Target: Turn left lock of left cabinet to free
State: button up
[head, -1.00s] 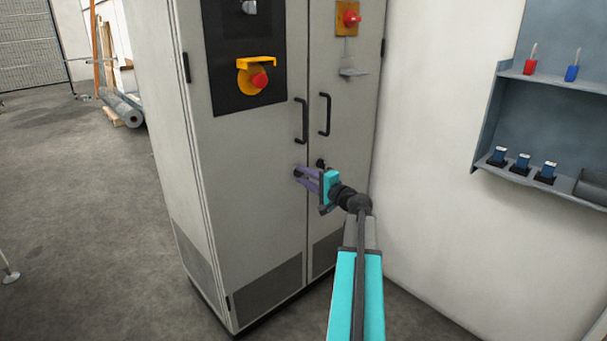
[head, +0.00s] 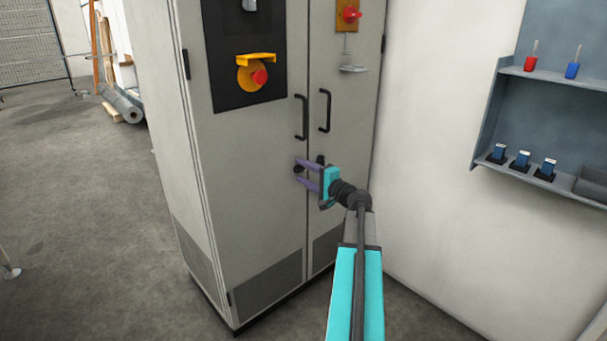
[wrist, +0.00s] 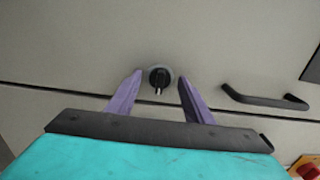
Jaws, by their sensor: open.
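The left lock (wrist: 159,77) is a small round black knob on the grey left door of the cabinet (head: 255,190). In the wrist view it has a light mark at its lower edge. In the head view the lock (head: 298,169) shows below the door handles, partly behind my gripper. My gripper (head: 297,173) is open and empty in front of it. In the wrist view its two purple fingers (wrist: 160,86) stand on either side of the lock, with a gap on each side. Whether the tips are level with the knob in depth, I cannot tell.
Two black handles (head: 303,118) sit above the lock; the left door's handle (wrist: 265,97) is right of my fingers in the wrist view. The right door's lock (head: 320,160) is close by my gripper. A wall shelf (head: 489,125) stands at right.

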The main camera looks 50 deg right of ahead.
jog(key=shift+s, duration=0.1)
jog(key=s+a+p, duration=0.1)
jog(key=s, duration=1.2)
jog(key=shift+s+p, duration=0.3)
jog(key=shift+p, duration=0.05)
